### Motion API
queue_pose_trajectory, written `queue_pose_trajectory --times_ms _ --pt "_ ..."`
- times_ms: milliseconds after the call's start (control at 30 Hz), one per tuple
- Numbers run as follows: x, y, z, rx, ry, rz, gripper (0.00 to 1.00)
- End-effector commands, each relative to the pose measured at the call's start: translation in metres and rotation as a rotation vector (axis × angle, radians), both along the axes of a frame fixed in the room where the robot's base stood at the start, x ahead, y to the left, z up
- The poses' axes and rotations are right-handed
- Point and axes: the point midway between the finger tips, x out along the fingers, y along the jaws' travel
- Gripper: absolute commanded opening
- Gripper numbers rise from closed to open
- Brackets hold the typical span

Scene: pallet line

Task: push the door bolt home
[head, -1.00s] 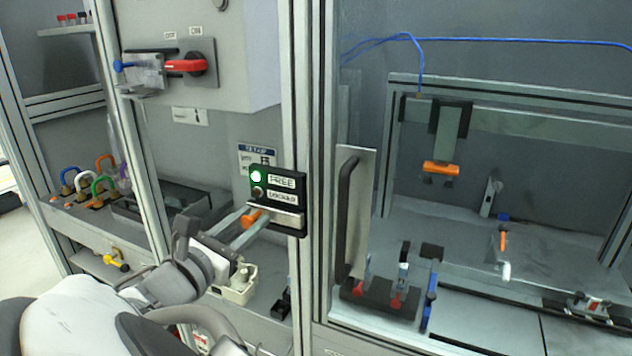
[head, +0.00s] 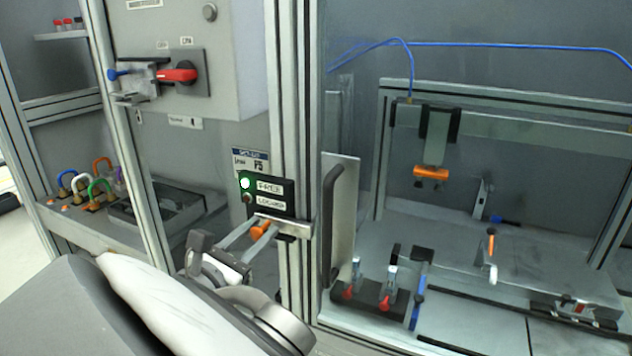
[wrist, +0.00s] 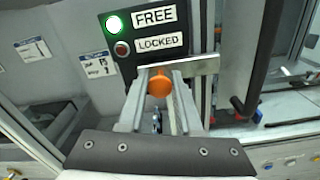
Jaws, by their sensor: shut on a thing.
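The door bolt is a flat metal bar (head: 290,225) with an orange knob (head: 262,230), below the FREE/LOCKED sign (head: 268,195). In the wrist view the knob (wrist: 159,87) sits between the two fingers of my gripper (wrist: 158,78), which is shut on it. The bar (wrist: 205,67) reaches right, slightly past the sign's right edge, towards the door side. The green lamp (wrist: 114,24) beside FREE is lit; the lamp beside LOCKED (wrist: 122,48) is dull red. My gripper also shows in the head view (head: 246,232).
The door's dark handle (head: 335,225) stands just right of the post. A red rotary switch (head: 180,75) is on the cabinet at upper left. Several coloured padlocks (head: 98,190) sit on the left shelf. Clamps and a fixture stand behind the clear panel.

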Motion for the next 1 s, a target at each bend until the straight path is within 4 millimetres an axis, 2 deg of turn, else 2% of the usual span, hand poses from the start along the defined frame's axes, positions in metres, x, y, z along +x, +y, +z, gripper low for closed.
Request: queue_pose_trajectory --times_ms 67,100,267,667,767,1000 --pt "0.0 -0.006 -0.002 -0.002 0.002 -0.015 0.0" --pt "-0.001 -0.006 -0.002 -0.003 0.001 -0.016 0.35" --pt "0.0 -0.005 -0.002 -0.003 0.002 -0.014 0.64" --pt "-0.006 0.0 0.0 -0.002 0.002 -0.008 0.64" --pt "-0.018 0.005 0.003 -0.003 0.003 -0.006 0.64" --pt "-0.07 0.027 0.005 -0.005 0.001 -0.005 0.64"
